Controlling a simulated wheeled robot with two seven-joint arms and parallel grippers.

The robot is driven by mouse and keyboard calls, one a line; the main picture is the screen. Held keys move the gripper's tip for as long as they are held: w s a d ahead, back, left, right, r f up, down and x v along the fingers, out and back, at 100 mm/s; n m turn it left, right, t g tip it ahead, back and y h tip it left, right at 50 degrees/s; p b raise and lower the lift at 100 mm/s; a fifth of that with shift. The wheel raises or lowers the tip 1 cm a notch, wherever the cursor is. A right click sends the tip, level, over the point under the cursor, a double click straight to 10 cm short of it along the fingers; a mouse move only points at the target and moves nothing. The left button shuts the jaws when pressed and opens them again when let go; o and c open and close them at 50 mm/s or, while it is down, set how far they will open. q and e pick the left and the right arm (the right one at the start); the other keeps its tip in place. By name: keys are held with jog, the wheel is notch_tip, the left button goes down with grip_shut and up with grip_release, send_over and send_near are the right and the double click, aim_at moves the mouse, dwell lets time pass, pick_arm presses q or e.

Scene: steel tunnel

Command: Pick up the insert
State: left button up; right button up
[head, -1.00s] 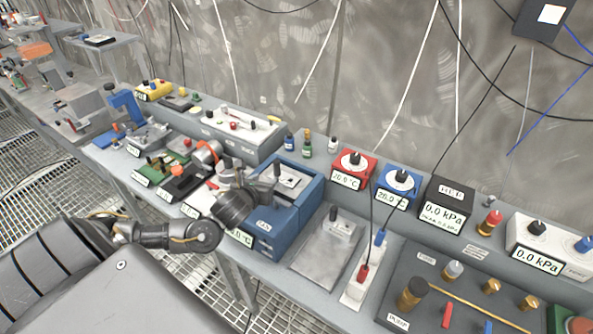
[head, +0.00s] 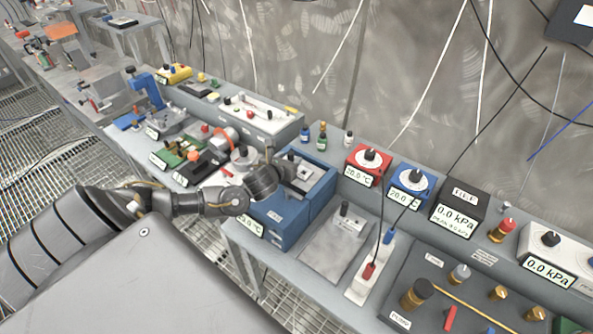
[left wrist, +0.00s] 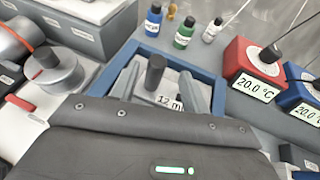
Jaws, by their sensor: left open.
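The insert (left wrist: 154,73) shows in the left wrist view as a black knob with a white label reading "12 m", partly cut off. It stands in the open top of a blue box (head: 287,222), whose rim also shows in the left wrist view (left wrist: 152,50). My left gripper (head: 279,168) is over the box. Its grey fingers are open, one on each side of the knob, and I see gaps between them and it. The insert's lower part is hidden by the gripper body. My right gripper is not in view.
Several small bottles (head: 321,137) stand behind the box. A red temperature unit (head: 366,167) and a blue one (head: 409,186) stand to the right. A metal plate (head: 333,243) lies right of the box. An orange-ringed device (head: 222,139) is to the left.

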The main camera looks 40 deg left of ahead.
pick_arm(q)
jog(key=x, duration=0.1)
jog(key=p+x, duration=0.2)
jog(key=x, duration=0.1)
jog(key=shift+w+a+r, duration=0.1)
jog(key=shift+a+r, duration=0.2)
jog(key=shift+a, duration=0.05)
jog(key=shift+w+f, duration=0.2)
jog(key=shift+w, duration=0.1)
grip_shut()
jog(key=shift+a, duration=0.1)
